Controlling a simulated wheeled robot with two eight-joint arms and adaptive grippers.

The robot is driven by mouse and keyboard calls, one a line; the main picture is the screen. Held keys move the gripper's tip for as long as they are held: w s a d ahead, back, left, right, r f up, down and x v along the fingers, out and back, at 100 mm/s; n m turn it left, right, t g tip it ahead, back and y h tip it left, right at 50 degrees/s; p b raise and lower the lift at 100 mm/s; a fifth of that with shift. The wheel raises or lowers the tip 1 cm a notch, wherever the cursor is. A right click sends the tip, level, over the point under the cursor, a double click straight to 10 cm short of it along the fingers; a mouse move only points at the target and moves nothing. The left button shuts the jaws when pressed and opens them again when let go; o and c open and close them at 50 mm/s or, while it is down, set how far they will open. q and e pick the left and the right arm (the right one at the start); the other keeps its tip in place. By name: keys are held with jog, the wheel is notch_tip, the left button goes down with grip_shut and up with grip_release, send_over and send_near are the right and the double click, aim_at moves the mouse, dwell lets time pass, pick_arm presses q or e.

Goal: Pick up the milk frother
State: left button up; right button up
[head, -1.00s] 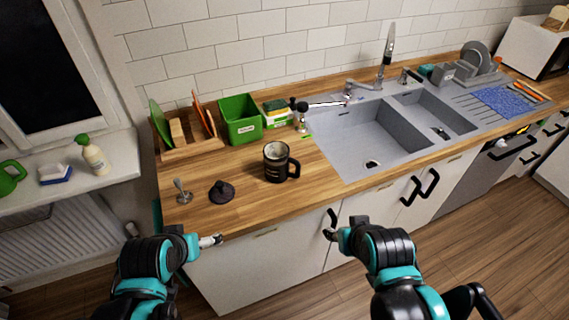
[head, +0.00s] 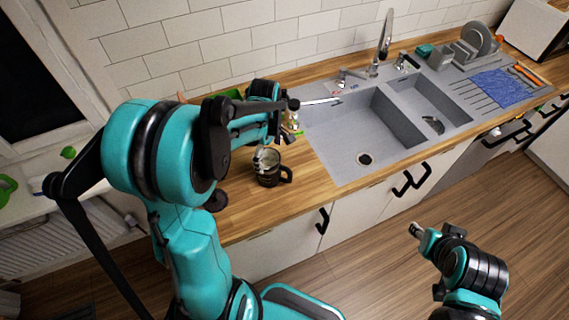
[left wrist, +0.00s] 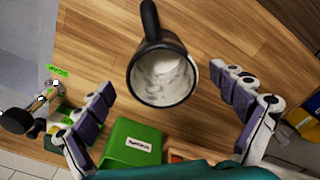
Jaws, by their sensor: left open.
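The milk frother is a black jug (head: 268,178) with a side handle and a pale inside. It stands upright on the wooden counter, left of the sink. In the left wrist view the frother (left wrist: 160,70) shows from above, its handle pointing to the top. My left gripper (left wrist: 172,98) is open, with one finger on either side of the frother's near rim and nothing held. In the head view my left gripper (head: 262,155) is over the frother, mostly hidden by my arm. My right gripper (head: 415,229) is in front of the cabinets; its finger opening is unclear.
A black lid (head: 216,200) is partly hidden behind my left arm. A green box (left wrist: 133,145) and a brush-like item (left wrist: 18,121) are near the wall. The sink (head: 360,135) lies to the right. The counter close around the frother is clear.

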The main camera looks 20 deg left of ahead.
pick_arm(q)
notch_tip(320, 180, down, 7)
jog(key=shift+f+b, duration=0.1)
jog(key=shift+b, duration=0.8)
jog(key=c, duration=1.6)
